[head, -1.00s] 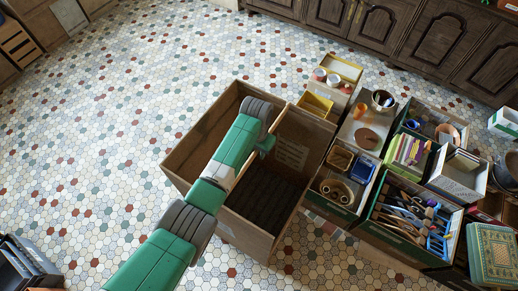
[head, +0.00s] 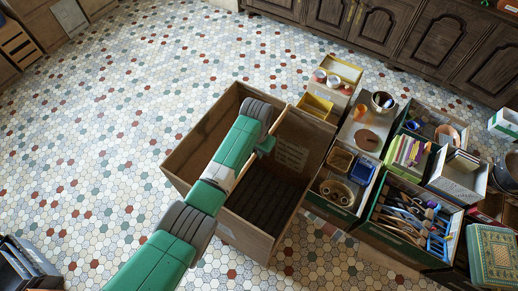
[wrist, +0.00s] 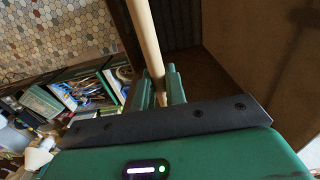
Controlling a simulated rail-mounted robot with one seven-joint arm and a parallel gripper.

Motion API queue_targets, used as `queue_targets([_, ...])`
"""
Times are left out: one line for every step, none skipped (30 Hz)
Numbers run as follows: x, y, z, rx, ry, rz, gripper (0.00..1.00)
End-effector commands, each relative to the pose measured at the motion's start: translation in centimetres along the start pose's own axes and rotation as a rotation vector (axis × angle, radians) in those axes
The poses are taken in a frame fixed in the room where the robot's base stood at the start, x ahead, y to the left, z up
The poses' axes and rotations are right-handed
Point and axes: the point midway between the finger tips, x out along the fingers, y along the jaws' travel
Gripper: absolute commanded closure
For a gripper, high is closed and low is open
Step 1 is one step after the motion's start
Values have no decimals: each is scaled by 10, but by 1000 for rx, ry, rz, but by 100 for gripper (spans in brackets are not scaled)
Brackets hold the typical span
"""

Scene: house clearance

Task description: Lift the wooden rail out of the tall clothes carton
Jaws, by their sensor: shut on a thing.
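The tall clothes carton (head: 244,236) stands open on the floor in the middle of the head view, with a dark inside. The pale wooden rail (head: 279,118) crosses its opening diagonally, its upper end near the far rim. My arm hides part of the rail, and I cannot tell whether its ends touch the carton. My gripper (head: 266,146) is over the opening. In the wrist view my gripper (wrist: 160,86) is shut around the round rail (wrist: 145,35), one green finger on each side. The carton's inner wall (wrist: 240,60) shows beyond it.
Boxes of brushes, books and small goods, such as the brush crate (head: 380,226), crowd the carton's right side. Dark cabinets (head: 400,35) line the back. The tiled floor (head: 100,130) to the left is clear. A dark rack (head: 25,265) is at the lower left.

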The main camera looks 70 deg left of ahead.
Motion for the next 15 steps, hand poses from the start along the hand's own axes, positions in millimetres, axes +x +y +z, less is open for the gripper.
queue_targets([-2,0,0,0,0,0,100])
queue_targets([-3,0,0,0,0,0,100])
queue_targets([-5,0,0,0,0,0,100])
queue_targets([-6,0,0,0,0,0,100])
queue_targets([-7,0,0,0,0,0,100])
queue_targets([-8,0,0,0,0,0,100])
queue_targets([-9,0,0,0,0,0,100])
queue_targets([-10,0,0,0,0,0,100])
queue_targets([-12,0,0,0,0,0,100])
queue_targets([-12,0,0,0,0,0,100])
queue_targets([-12,0,0,0,0,0,100])
queue_targets([-12,0,0,0,0,0,100])
queue_targets([-12,0,0,0,0,0,100])
queue_targets([-12,0,0,0,0,0,100])
queue_targets([-12,0,0,0,0,0,100])
